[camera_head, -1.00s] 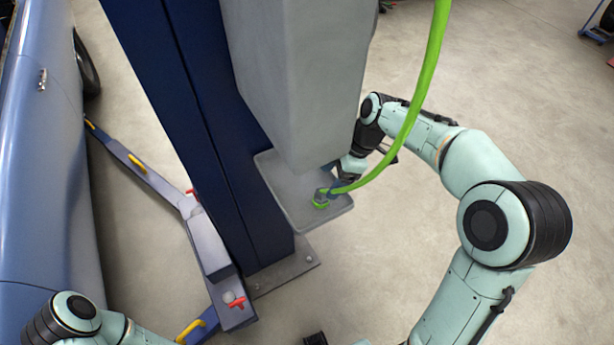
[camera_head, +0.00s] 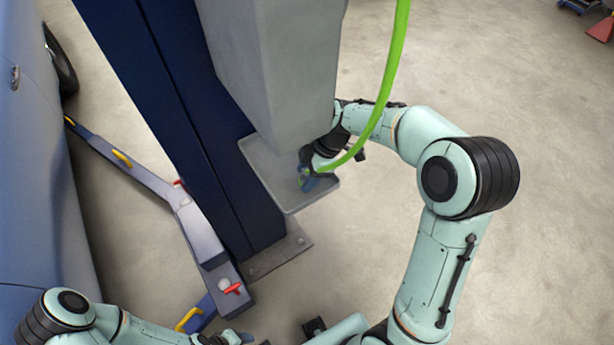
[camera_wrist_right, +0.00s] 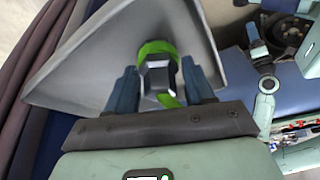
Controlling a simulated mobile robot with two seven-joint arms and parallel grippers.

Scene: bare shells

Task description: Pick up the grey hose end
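The grey hose end (camera_wrist_right: 158,75), with a green ring and a green hose, is at the grey tray (camera_wrist_right: 85,62) in the right wrist view. My right gripper (camera_wrist_right: 160,88) has one blue finger on each side of it. Narrow gaps seem to show between fingers and hose end, so the gripper looks open around it. In the head view my right gripper (camera_head: 308,178) is over the tray (camera_head: 285,195) and mostly hides the hose end. The green hose (camera_head: 385,95) rises from there. My left gripper (camera_head: 232,338) is only partly in view at the bottom edge.
The tray sits against a dark blue post (camera_head: 180,120), under a large grey housing (camera_head: 270,70). A lift arm (camera_head: 150,180) with yellow and red parts lies to the left, beside a blue car (camera_head: 30,180).

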